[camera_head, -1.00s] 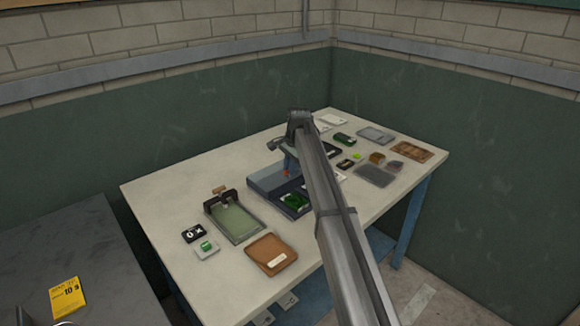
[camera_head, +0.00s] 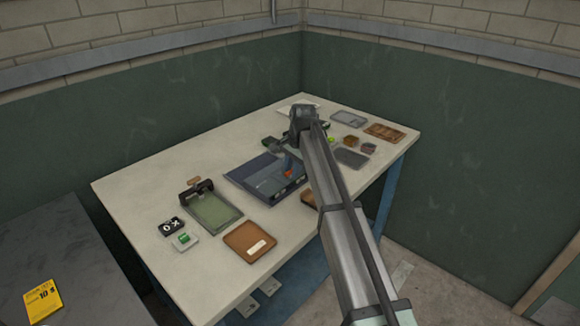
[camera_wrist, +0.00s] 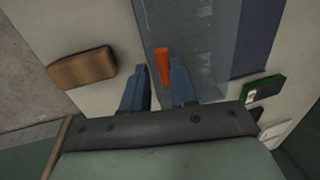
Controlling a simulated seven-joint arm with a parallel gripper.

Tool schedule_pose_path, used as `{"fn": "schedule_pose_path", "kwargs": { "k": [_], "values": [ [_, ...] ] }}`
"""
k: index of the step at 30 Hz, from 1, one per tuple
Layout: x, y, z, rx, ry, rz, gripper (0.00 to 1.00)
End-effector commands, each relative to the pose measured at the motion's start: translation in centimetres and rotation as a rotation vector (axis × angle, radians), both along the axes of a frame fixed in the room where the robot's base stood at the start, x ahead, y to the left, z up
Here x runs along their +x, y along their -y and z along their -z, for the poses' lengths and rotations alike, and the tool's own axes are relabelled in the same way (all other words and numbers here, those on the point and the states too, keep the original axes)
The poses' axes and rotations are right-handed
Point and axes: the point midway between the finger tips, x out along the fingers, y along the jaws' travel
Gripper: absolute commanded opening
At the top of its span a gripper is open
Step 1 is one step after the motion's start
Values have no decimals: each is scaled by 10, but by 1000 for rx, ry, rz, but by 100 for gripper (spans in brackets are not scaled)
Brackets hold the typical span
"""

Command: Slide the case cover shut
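The blue-grey case (camera_head: 243,180) lies on the table, with its flat cover (camera_head: 262,172) spread over its top. The cover also shows in the wrist view as a greyish, see-through-looking panel (camera_wrist: 205,60). An orange handle (camera_head: 288,173) stands on the cover near its right end. My gripper (camera_head: 290,160) is over that end. In the wrist view its blue fingers (camera_wrist: 160,68) are apart, with the orange handle (camera_wrist: 162,64) between the tips, nearer the right finger. A gap shows at the left finger. The case's inside is not visible.
A brown block (camera_wrist: 82,68) lies beside the case. A green-topped tray (camera_head: 215,212), a brown tray (camera_head: 248,241) and small black and green pieces lie left of it. Several samples and a grey tray (camera_head: 350,158) lie right, partly behind my arm.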

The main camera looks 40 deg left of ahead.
Motion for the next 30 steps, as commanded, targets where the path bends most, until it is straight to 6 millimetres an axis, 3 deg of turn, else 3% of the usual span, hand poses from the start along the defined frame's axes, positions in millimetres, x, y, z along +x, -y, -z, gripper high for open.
{"fn": "schedule_pose_path", "kwargs": {
  "k": [5,17,30],
  "values": [
    [0,1,0,-1,0,0,40],
    [0,0,-9,3,2,0,41],
    [1,16,-87,3,2,1,41]
  ]
}}
